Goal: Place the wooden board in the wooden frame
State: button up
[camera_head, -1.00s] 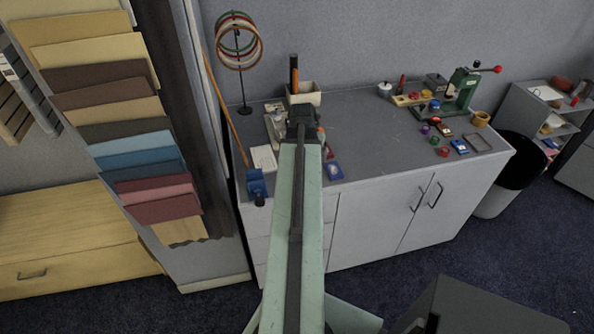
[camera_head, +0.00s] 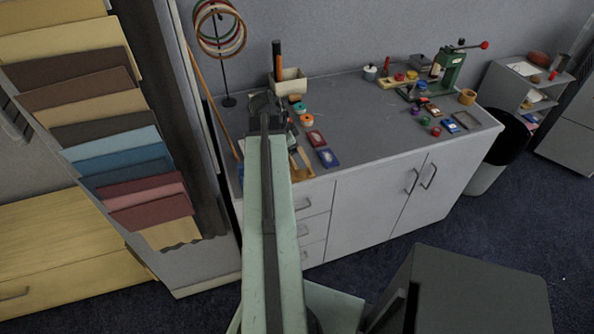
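My gripper (camera_head: 265,104) is at the far end of my pale green arm, over the left part of the grey-topped table (camera_head: 362,133). The gripper is small and dark here, and its fingers cannot be made out. A tan wooden piece (camera_head: 302,160) shows at the table's front edge, just right of my arm, which hides part of it. I cannot tell whether it is the wooden board or the wooden frame. No other piece can be clearly told as board or frame. The table area under my arm is hidden.
A ring stand (camera_head: 224,60) and a pale box (camera_head: 289,82) stand behind my gripper. Red (camera_head: 316,138) and blue (camera_head: 328,158) flat items lie to its right. A green press (camera_head: 447,72) and several small items fill the right end. The table's middle is clear.

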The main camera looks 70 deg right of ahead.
jog(key=shift+f, duration=0.25)
notch_tip(320, 180, down, 4)
jog(key=b, duration=0.3)
jog(key=shift+b, duration=0.35)
jog(key=shift+r, duration=0.3)
jog(key=shift+f, duration=0.25)
jog(key=o, duration=1.5)
jog(key=shift+r, duration=0.1)
jog(key=shift+c, duration=0.2)
